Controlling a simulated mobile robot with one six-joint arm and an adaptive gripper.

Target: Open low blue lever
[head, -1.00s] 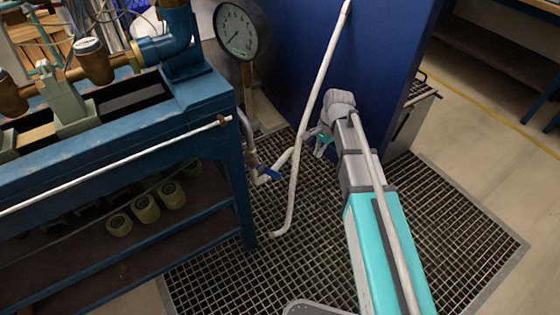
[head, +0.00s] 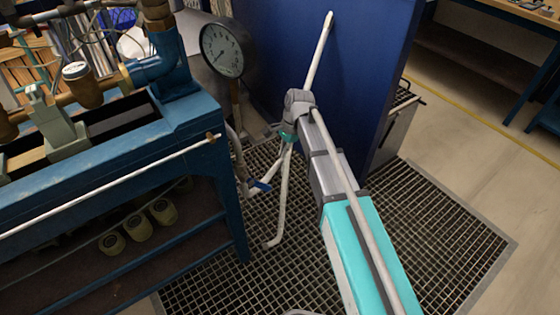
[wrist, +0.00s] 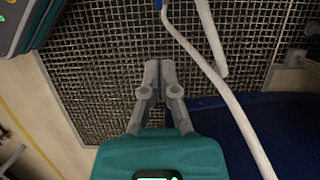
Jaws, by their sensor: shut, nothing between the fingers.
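The low blue lever (head: 260,185) sits on a white pipe close to the floor grating, just right of the bench's leg. In the wrist view a small blue piece, apparently the lever (wrist: 158,4), shows at the top edge, partly cut off. My gripper (wrist: 160,66) is shut and empty, its fingertips together over the grating and apart from the blue piece. In the head view my gripper (head: 287,137) is above and to the right of the lever, overlapping the long white pipe. Its fingertips are hard to make out there.
The long white pipe (head: 277,220) slants up past my gripper to a blue panel (head: 350,50). A pressure gauge (head: 222,48) stands behind the blue bench (head: 215,105) at left. Open floor grating (head: 430,230) lies to the right.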

